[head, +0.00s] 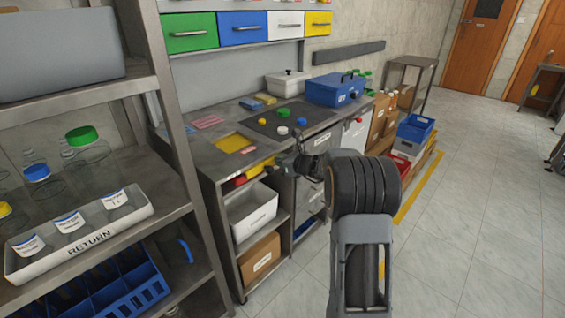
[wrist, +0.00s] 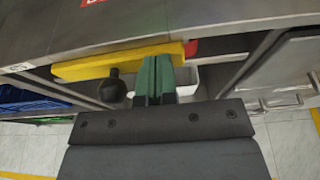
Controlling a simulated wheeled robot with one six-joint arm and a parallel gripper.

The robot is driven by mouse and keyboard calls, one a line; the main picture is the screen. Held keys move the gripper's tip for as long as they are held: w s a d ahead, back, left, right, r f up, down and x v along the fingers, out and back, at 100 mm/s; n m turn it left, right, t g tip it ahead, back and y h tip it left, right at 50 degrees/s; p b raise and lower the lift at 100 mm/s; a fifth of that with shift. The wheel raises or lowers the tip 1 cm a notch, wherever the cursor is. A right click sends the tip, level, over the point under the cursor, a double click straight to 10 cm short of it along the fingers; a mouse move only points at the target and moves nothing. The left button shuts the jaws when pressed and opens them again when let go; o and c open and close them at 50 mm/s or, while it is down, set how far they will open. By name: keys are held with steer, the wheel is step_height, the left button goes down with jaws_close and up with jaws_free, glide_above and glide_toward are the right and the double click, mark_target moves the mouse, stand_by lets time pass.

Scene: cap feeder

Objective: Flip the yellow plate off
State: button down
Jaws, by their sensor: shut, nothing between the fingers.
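The yellow plate (head: 261,168) is a long narrow piece at the front of the bench, just below the worktop edge. In the wrist view the yellow plate (wrist: 100,64) runs across the upper left, with a black ball knob (wrist: 115,86) in front of it. My gripper (wrist: 157,62) has green fingers, shut together with nothing between them. The fingertips overlap the plate's right part in the wrist view, to the right of the knob. I cannot tell whether they touch the plate. In the head view my gripper (head: 292,163) is at the bench front, right of the plate.
A red part (head: 239,180) shows at the plate's left end. Below is a white bin (head: 253,210) on a shelf. The worktop (head: 205,158) carries a flat yellow square (head: 233,143) and coloured caps. A rack (head: 190,190) stands close on the left; the floor (head: 470,230) is clear at right.

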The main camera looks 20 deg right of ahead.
steer(key=f+v, duration=0.1)
steer(key=v, duration=1.2)
steer(key=shift+s+d+p, duration=0.35)
steer(key=shift+s+p, duration=0.05)
steer(key=shift+s, duration=0.1)
steer(key=s+a+f+n+g+p, duration=0.1)
steer(key=s+a+n+g+p, duration=0.25)
steer(key=s+n, duration=0.35)
steer(key=s+a+f+n+g+p, duration=0.1)
steer(key=s+a+n+g+p, duration=0.1)
steer(key=s+a+n+g, duration=0.5)
steer(key=s+a+r+n+h+p, duration=0.2)
steer(key=s+r+n+p, duration=0.3)
steer(key=r+n, duration=0.3)
steer(key=s+a+r+n+h+p, duration=0.3)
steer(key=s+r+n+h+p, duration=0.1)
steer(key=r+n+p, duration=0.3)
step_height(320, 180, up, 3)
steer(key=shift+s+a+f+n+t, duration=0.25)
steer(key=shift+s+n+t, duration=0.2)
steer(key=shift+n, duration=0.55)
